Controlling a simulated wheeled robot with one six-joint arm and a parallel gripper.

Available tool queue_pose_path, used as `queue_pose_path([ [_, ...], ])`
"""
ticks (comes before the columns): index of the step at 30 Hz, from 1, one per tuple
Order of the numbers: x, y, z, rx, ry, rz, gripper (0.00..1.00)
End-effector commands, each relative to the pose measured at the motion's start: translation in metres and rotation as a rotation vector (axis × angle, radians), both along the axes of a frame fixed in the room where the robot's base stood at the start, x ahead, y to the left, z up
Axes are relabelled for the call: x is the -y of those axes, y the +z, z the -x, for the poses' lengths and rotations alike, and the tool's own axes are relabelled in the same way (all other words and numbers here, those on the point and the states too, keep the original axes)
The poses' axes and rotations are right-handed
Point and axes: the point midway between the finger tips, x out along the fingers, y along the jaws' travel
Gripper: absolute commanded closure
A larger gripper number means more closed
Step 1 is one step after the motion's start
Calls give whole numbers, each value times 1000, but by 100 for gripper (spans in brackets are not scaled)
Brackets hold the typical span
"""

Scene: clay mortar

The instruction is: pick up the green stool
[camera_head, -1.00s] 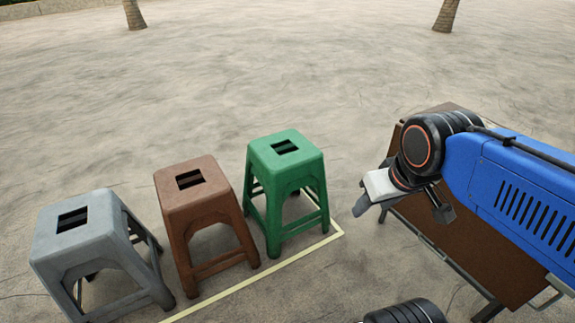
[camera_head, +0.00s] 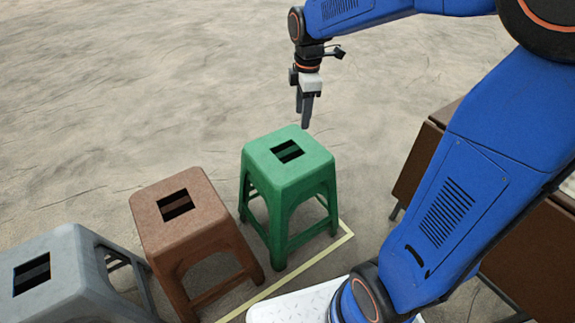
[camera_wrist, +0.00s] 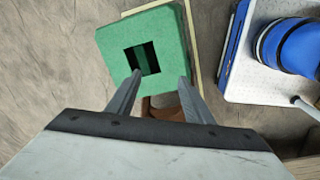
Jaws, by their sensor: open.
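The green stool (camera_head: 288,190) stands upright on the ground in the middle of the head view, with a square seat and a dark rectangular slot in its top. My gripper (camera_head: 305,122) is above the stool's far side, pointing down, apart from the seat and empty. In the wrist view the green stool (camera_wrist: 112,40) is below my gripper (camera_wrist: 157,82). The two fingers are spread, with their tips near the lower edge of the slot in that view. The stool's legs are hidden from the wrist camera.
A brown stool (camera_head: 185,226) stands close to the left of the green one, and a grey stool (camera_head: 68,275) is farther left. A yellow line (camera_head: 305,265) runs along the ground in front of them. A brown table (camera_head: 425,160) is at the right. The ground behind is clear.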

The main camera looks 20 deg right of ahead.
Motion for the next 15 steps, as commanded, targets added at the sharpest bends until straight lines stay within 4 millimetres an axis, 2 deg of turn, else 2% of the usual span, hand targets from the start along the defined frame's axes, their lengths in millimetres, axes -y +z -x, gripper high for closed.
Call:
queue_pose_path([
  [1,-4,-9,-14,-19,63,7,53],
  [6,-15,-32,-48,-60,265,21,53],
  [10,-19,-45,-64,-78,364,26,53],
  [15,-22,-55,-72,-89,416,27,53],
])
